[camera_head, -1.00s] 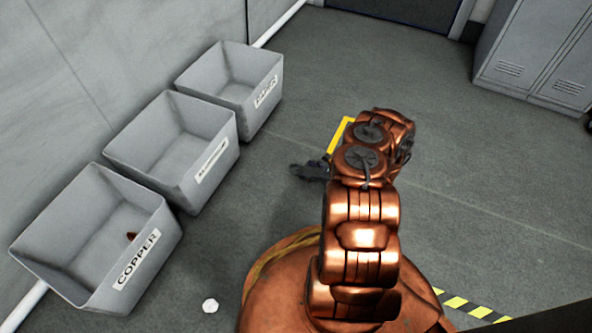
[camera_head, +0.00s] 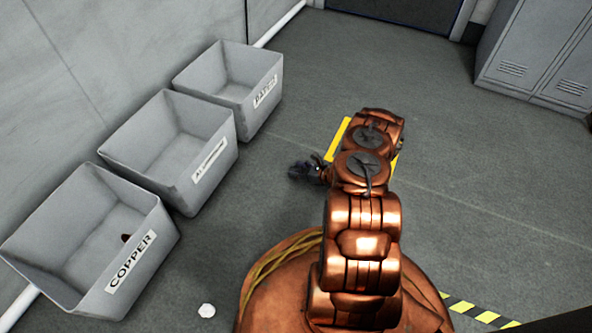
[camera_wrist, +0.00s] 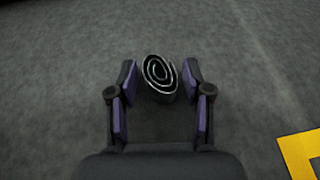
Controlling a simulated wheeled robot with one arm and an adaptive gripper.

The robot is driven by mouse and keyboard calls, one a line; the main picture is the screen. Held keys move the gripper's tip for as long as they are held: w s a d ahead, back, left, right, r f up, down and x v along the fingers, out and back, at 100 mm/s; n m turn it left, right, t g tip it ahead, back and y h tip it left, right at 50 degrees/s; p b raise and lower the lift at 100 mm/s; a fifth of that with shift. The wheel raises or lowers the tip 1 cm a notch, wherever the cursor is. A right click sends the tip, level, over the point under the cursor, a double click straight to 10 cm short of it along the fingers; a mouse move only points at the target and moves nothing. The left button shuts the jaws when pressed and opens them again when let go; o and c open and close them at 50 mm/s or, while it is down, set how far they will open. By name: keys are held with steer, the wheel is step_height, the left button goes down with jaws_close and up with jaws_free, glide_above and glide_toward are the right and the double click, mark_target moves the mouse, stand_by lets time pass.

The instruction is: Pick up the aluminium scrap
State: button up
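The aluminium scrap looks like a dark, silvery-edged spiral roll (camera_wrist: 159,78) on the grey floor in the wrist view. It lies between the fingertips of my gripper (camera_wrist: 160,80), at their far end. The fingers are open, with purple pads, and stand on both sides of the roll; I cannot tell whether either touches it. In the head view my gripper (camera_head: 305,171) is a small dark shape left of my copper-coloured arm, low over the floor. The roll cannot be made out there.
Three grey bins line the left wall: COPPER (camera_head: 150,278) with a small brown piece (camera_head: 126,238) inside, a middle one (camera_head: 222,176), and PAPER (camera_head: 275,110). A white lump (camera_head: 207,310) lies on the floor. Yellow floor marking (camera_wrist: 300,150) is at right. Lockers (camera_head: 540,60) stand at far right.

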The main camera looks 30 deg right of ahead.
steer(key=c, duration=0.5)
steer(key=shift+r, duration=0.1)
